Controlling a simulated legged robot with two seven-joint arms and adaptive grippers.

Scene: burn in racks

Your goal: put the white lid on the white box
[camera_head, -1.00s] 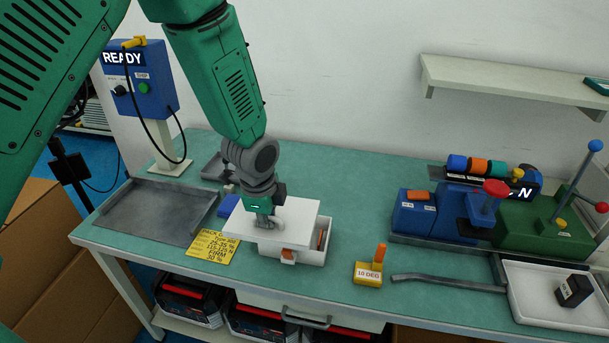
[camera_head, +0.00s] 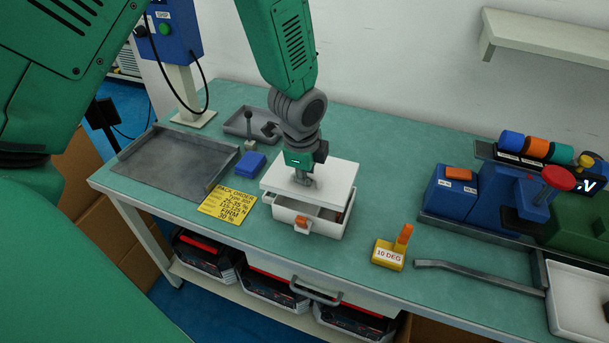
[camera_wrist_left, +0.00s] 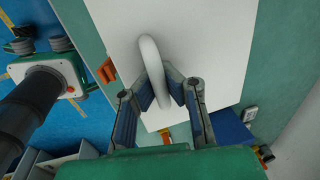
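The white lid (camera_head: 338,174) is a flat plate with a looped handle. My left gripper (camera_head: 305,181) is shut on the handle and holds the lid over the white box (camera_head: 325,229). The open front of the box shows below the lid's front edge, so the lid looks raised above the rim; whether it touches at the back is hidden. An orange part (camera_head: 302,223) shows at the box's front. In the left wrist view, the two fingers (camera_wrist_left: 165,100) are on either side of the handle (camera_wrist_left: 150,60), with the lid (camera_wrist_left: 205,40) beyond. My right gripper is not in view.
A yellow order card (camera_head: 228,202), a blue block (camera_head: 250,165) and a grey tray (camera_head: 165,180) are left of the box. A yellow "10 DEG" block (camera_head: 388,257) and a grey bar (camera_head: 475,279) are to the right. Blue and green fixtures stand further right.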

